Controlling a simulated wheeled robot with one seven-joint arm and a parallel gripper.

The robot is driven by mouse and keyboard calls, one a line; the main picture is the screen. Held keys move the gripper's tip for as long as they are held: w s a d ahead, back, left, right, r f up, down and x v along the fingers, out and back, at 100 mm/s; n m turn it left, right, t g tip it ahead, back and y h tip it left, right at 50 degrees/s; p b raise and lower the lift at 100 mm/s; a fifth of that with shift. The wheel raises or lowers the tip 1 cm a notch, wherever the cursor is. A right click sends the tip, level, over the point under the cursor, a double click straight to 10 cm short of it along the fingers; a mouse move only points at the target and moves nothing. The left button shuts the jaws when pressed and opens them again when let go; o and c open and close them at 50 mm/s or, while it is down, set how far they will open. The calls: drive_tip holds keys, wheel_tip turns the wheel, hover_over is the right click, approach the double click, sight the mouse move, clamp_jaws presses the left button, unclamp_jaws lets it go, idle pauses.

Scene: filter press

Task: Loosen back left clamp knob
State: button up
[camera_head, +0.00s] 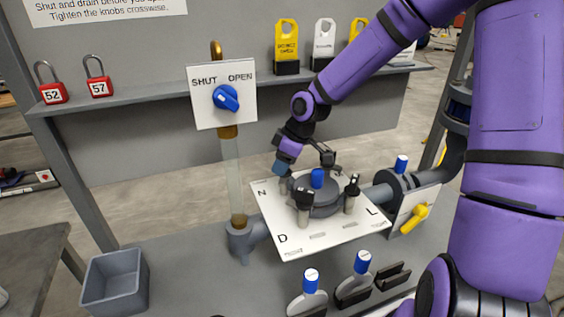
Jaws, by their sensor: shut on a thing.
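The round grey filter housing (322,205) with a blue cap (317,178) sits in a white plate (275,228) marked N, D and L. Black clamp knobs stand around it at the front left (304,196), front right (352,186) and back right (328,158). My gripper (284,178) comes down from above at the back left corner, near the letter N. It is shut on the back left clamp knob, which the fingers and wrist mostly hide. How far that knob is turned cannot be seen.
A vertical pipe with a SHUT/OPEN valve sign (237,110) stands left of the housing. A yellow-handled valve (414,218) is at right. Blue-topped fittings (311,281) stand in front. A grey bin (116,282) is at left. Padlocks (98,84) and tags (287,42) are on the shelf behind.

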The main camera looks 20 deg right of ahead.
drive_tip(key=shift+m+t+h, duration=0.3)
drive_tip(key=shift+m+t, duration=0.2)
drive_tip(key=shift+m, duration=0.9)
drive_tip(key=shift+w, duration=0.1)
drive_tip(key=o, duration=0.9)
drive_tip(key=shift+v, duration=5.35)
drive_tip(key=shift+r, duration=0.1)
